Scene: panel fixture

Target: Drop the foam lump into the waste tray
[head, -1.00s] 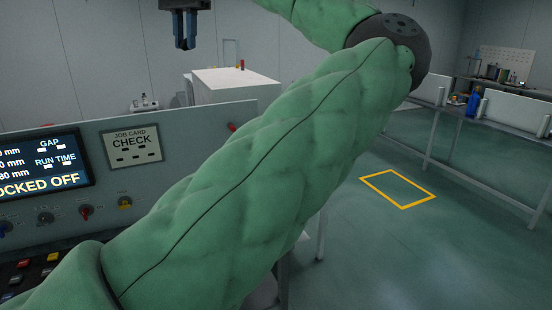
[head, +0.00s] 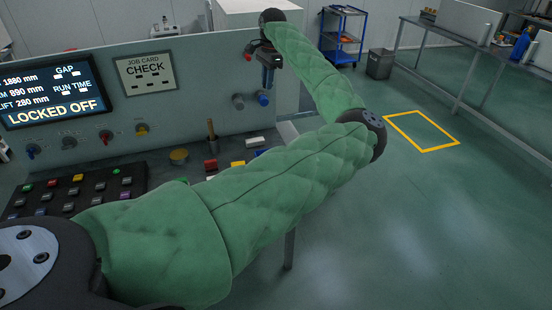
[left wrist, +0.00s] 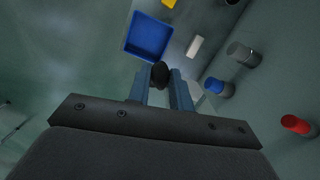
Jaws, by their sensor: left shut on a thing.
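My left gripper (head: 267,82) is in front of the right part of the panel, fingers pointing down. In the left wrist view the gripper (left wrist: 160,85) is shut on a small dark rounded lump (left wrist: 159,74), which I take as the foam lump. The lump is hard to make out in the head view. A blue square tray (left wrist: 150,36), which I take as the waste tray, lies beyond the fingertips in the wrist view, a little to the left of the lump. The tray is not visible in the head view. My right gripper is not in view.
The panel (head: 205,105) has a grey knob (head: 238,101) and a blue-capped knob (head: 263,99) close to the left gripper. A white block (left wrist: 195,46) lies beside the tray. Several coloured buttons and an upright brown handle (head: 211,130) are on the console. My left arm covers part of it.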

